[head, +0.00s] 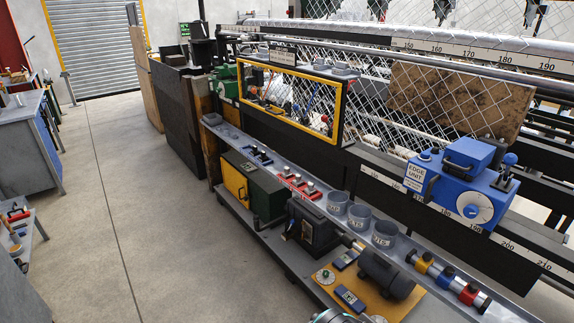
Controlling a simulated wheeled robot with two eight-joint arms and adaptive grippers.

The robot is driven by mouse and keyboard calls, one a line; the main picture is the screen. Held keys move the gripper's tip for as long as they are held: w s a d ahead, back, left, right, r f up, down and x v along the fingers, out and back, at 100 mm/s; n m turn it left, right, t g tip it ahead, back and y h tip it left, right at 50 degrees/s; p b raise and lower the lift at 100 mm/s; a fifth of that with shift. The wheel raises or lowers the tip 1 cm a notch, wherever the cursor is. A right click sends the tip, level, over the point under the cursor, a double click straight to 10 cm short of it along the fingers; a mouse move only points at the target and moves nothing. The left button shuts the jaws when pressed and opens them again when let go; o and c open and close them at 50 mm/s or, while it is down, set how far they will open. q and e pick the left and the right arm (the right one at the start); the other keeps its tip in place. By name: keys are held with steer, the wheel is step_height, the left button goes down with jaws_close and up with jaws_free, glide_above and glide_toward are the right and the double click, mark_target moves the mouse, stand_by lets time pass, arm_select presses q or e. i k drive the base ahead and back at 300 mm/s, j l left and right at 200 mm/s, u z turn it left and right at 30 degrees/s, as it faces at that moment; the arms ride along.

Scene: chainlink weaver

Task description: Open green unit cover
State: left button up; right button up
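A green unit (225,83) sits on the machine rail in the back, left of the yellow-framed window. It is small in view and partly hidden by the frame, and I cannot tell how its cover stands. Neither of my grippers shows fingers in view. Only a grey rounded part shows at the bottom edge, and I cannot tell what it is.
A blue edge unit (462,182) with a dial sits on the rail at right. Grey cups (383,234) and red parts line the narrow shelf (325,199). A motor (385,272) sits on a yellow board below. The concrete floor (100,190) is clear at left, beside blue workbenches (28,140).

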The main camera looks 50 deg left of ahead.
mark_target(220, 71)
steer(key=i+j, duration=0.15)
steer(key=j, duration=0.35)
steer(key=i+j+u, duration=0.1)
steer(key=j, duration=0.4)
steer(key=i+j, duration=0.3)
steer(key=j, duration=0.15)
steer(key=i+j+u, duration=0.1)
steer(key=j, duration=0.4)
steer(key=i+j, duration=0.3)
steer(key=j, duration=0.15)
steer(key=i+j+u, duration=0.1)
steer(key=j, duration=0.4)
steer(key=i+j, duration=0.3)
steer(key=j, duration=0.15)
steer(key=i+j+u, duration=0.1)
steer(key=i+j, duration=0.15)
steer(key=j, duration=0.2)
steer(key=j+u, duration=0.15)
steer(key=u, duration=0.95)
steer(key=l+u, duration=0.1)
steer(key=u, duration=0.6)
steer(key=k, duration=0.05)
